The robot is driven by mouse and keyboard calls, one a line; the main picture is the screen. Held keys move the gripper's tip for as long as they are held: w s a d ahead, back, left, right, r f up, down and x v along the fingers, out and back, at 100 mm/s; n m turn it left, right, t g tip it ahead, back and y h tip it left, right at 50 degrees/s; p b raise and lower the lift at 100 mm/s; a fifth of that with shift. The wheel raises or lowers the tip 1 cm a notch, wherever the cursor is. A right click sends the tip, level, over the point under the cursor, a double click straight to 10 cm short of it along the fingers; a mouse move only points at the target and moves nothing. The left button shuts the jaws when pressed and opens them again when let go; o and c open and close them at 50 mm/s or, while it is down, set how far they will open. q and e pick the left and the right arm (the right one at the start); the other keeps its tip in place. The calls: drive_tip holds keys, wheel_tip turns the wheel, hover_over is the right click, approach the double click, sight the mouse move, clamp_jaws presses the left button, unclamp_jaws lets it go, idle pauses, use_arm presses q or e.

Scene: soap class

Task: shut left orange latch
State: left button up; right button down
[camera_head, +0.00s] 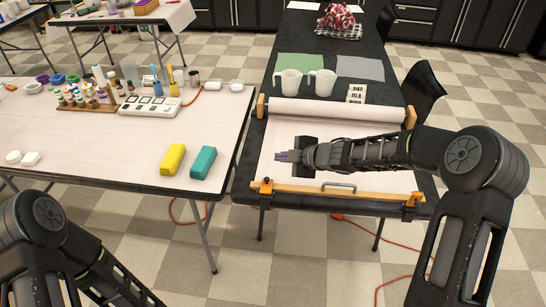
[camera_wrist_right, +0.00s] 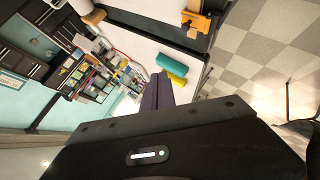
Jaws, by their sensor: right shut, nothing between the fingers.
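The left orange latch (camera_head: 266,186) sits at the left end of a wooden bar (camera_head: 310,192) along the near edge of the paper-roll table. An orange latch (camera_wrist_right: 196,22) also shows at the top of the right wrist view. A second orange latch (camera_head: 413,200) is at the bar's right end. I cannot tell whether either is open or shut. My right gripper (camera_head: 281,156) is shut and empty above the white paper, slightly farther back than the left latch and apart from it. Its fingers show in the right wrist view (camera_wrist_right: 158,92). My left gripper is out of view.
A metal handle (camera_head: 338,186) stands on the bar. A paper roll (camera_head: 335,112) lies behind the sheet, with two white jugs (camera_head: 288,83) beyond it. The left table holds yellow (camera_head: 173,159) and teal (camera_head: 203,162) blocks. A gap separates the tables.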

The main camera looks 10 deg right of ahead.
drive_tip(key=shift+s+d+r, duration=0.15)
drive_tip(key=shift+d+r, duration=0.35)
drive_tip(key=shift+s+d+r, duration=0.15)
drive_tip(key=shift+d+r, duration=0.3)
drive_tip(key=s+a+f+m+g, duration=0.2)
drive_tip(key=s+a+f+m, duration=0.2)
drive_tip(key=s+f+m, duration=0.45)
drive_tip(key=s+a+f+m+g, duration=0.2)
drive_tip(key=s+a+f+m, duration=0.2)
drive_tip(key=s+f+m, duration=0.45)
drive_tip(key=s+a+f+g, duration=0.1)
drive_tip(key=s+f, duration=0.2)
drive_tip(key=s, duration=0.4)
drive_tip(key=s+a+f+m+g+h, duration=0.1)
drive_tip(key=s+f, duration=0.3)
drive_tip(key=s, duration=0.4)
drive_tip(key=s+a+f+m+g+b, duration=0.1)
drive_tip(key=s+a+f+g, duration=0.1)
drive_tip(key=s, duration=0.5)
drive_tip(key=shift+s+a+f+g+h, duration=0.2)
drive_tip(key=shift+s+f+g+h, duration=0.25)
drive_tip(key=shift+f, duration=0.5)
